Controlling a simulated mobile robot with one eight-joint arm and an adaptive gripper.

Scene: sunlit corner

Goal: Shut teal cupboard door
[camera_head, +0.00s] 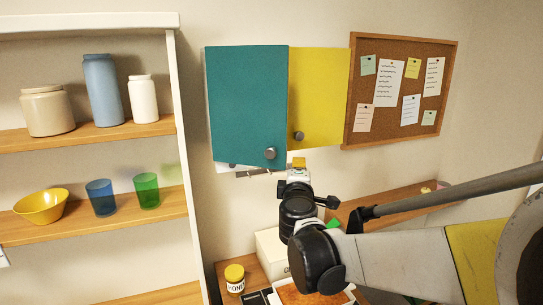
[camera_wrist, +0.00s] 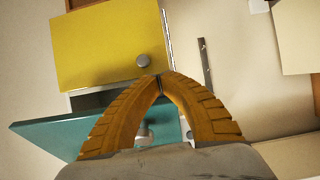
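The teal cupboard door (camera_head: 247,105) hangs on the left of the wall cupboard and stands ajar, swung out from the front. Its round grey knob (camera_head: 270,153) is near its lower right corner. In the wrist view the teal door (camera_wrist: 60,133) juts out edge-on at lower left, partly hidden behind my fingers, with its knob (camera_wrist: 144,135) seen between them. My gripper (camera_head: 298,163) is just below the cupboard, right of the teal knob. In the wrist view my gripper's orange fingers (camera_wrist: 162,78) meet at the tips, with nothing seen held. I cannot tell whether they touch the door.
The yellow door (camera_head: 322,95) beside it looks closed, with its own knob (camera_wrist: 143,60). A hook rail (camera_head: 255,172) is on the wall below. A shelf unit (camera_head: 180,150) stands left, a corkboard (camera_head: 354,110) hangs right. A honey jar (camera_head: 235,280) is below.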

